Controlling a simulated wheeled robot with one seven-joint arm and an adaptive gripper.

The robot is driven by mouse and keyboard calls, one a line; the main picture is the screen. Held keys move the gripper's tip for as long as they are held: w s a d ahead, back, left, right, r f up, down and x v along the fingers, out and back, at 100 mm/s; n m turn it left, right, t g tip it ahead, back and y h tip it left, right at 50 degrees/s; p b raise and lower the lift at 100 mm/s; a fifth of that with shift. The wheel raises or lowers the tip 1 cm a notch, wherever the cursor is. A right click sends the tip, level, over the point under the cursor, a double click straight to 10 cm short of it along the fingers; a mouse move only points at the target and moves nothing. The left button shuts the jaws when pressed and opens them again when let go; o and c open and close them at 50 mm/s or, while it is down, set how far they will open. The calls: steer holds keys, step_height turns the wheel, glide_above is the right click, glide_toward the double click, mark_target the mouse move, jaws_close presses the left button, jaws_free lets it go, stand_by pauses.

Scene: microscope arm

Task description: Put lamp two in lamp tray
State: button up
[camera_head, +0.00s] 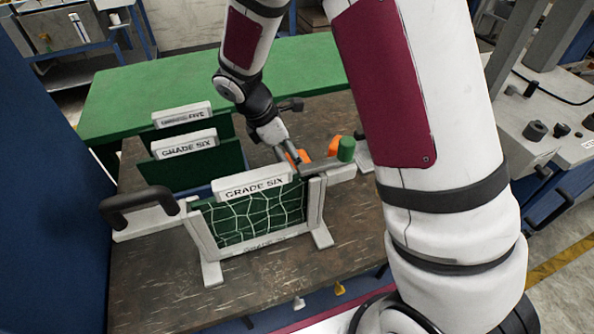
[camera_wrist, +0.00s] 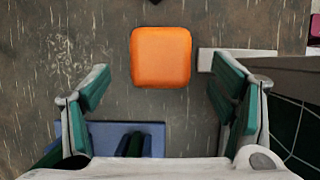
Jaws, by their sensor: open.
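My gripper (camera_wrist: 161,82) is open, with its green-padded fingers spread left and right in the wrist view. A rounded orange block (camera_wrist: 161,57) lies ahead between the fingertips, with nothing touching it. In the head view, my gripper (camera_head: 292,152) points down behind the front board, partly hidden. Orange pieces show beside it, one orange part (camera_head: 333,146) next to a green rounded end (camera_head: 346,149). I cannot tell which item is lamp two, and no lamp tray is clearly recognisable.
A front GRADE SIX board (camera_head: 262,211) with netting stands in a white frame, with a black handle (camera_head: 139,207) at left. More labelled green boards (camera_head: 185,151) stand behind it. The dark worktop (camera_head: 160,284) is bare at front left. A green surface (camera_head: 312,66) lies behind.

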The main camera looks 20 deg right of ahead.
steer(key=p+x, duration=0.1)
steer(key=x, duration=0.4)
steer(key=c, duration=1.6)
